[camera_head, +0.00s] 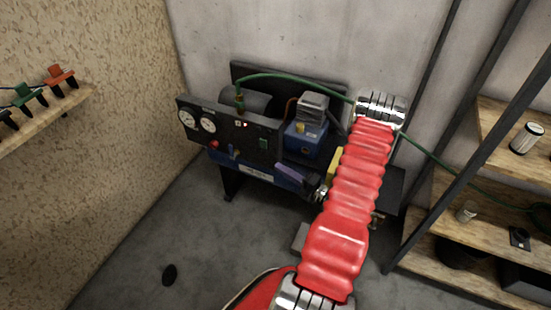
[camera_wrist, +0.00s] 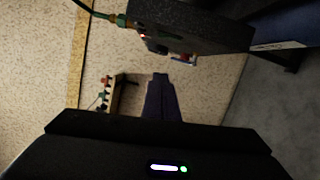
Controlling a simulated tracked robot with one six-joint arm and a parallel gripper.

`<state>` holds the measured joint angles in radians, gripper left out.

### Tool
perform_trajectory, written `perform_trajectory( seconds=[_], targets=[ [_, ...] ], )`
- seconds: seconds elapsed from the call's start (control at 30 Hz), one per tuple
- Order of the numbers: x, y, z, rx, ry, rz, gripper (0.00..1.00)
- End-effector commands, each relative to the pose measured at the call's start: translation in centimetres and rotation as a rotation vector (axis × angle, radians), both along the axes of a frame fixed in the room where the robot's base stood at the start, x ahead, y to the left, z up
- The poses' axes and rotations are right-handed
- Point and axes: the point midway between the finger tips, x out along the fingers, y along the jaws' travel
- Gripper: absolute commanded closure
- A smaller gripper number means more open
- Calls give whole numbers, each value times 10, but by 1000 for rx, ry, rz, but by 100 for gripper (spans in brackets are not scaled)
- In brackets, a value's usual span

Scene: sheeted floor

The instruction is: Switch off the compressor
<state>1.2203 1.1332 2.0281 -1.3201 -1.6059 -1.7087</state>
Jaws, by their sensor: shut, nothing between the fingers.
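The compressor stands against the wall in the head view, with a black front panel (camera_head: 225,128), two white round gauges (camera_head: 208,125), a small red light (camera_head: 245,124), a green switch (camera_head: 263,143) and a red knob (camera_head: 214,144). Its blue motor part (camera_head: 305,140) is to the right of the panel. My gripper (camera_head: 279,166) is shut and empty, just below and right of the green switch, apart from it as far as I can tell. In the wrist view my closed purple fingers (camera_wrist: 160,77) point up toward the panel's dark edge (camera_wrist: 190,25); its face is mostly turned away.
A green hose (camera_head: 290,76) runs from the panel top behind my arm. Wooden shelves (camera_head: 495,150) and a dark post (camera_head: 425,130) stand right. A small shelf with clamps (camera_head: 40,115) is on the left wall. A dark round object (camera_head: 169,274) lies on the open floor.

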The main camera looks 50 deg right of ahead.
Motion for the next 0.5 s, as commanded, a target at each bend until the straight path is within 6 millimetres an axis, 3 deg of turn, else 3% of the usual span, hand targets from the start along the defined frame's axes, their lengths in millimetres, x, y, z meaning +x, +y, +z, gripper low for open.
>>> perform_trajectory(
  seconds=[0.5],
  targets=[
    [63,7,2,-1,0,4,100]
  ],
)
